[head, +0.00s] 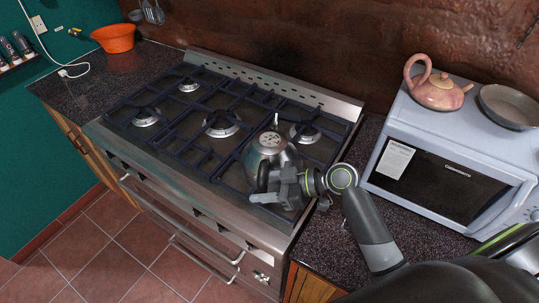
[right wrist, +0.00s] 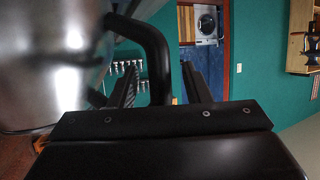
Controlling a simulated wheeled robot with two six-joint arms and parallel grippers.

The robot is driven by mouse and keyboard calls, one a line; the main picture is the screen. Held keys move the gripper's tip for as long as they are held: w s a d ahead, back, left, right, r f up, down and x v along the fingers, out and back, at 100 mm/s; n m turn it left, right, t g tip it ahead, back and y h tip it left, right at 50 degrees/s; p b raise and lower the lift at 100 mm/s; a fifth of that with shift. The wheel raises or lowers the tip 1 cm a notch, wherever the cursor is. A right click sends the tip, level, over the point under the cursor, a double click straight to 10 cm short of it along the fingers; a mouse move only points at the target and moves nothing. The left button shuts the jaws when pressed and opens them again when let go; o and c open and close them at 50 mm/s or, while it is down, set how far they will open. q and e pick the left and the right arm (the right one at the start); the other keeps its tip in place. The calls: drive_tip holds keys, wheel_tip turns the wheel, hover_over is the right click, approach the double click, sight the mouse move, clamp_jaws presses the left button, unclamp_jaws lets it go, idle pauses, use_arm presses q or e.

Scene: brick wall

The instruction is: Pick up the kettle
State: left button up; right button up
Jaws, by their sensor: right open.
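The silver kettle (head: 268,147) stands on the front right part of the gas stove (head: 240,108). Its shiny body (right wrist: 48,60) fills the left of the right wrist view. Its black handle (right wrist: 158,62) shows between the two fingers there. My right gripper (head: 264,190) is at the near side of the kettle in the head view, by the handle. The gripper is open, with its fingers (right wrist: 163,88) apart on either side of the handle; I cannot tell whether either touches it. The gripper and wrist hide the kettle's lower right part. My left gripper is not in view.
A light blue microwave (head: 385,125) stands right of the stove, with a pink teapot (head: 440,92) and a grey bowl (head: 505,105) on top. An orange bowl (head: 115,38) is on the far left counter. Other burners are clear.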

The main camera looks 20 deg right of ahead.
drive_tip(key=shift+w+a+f, duration=0.15)
drive_tip(key=shift+a, duration=0.1)
clamp_jaws()
idle(1.3)
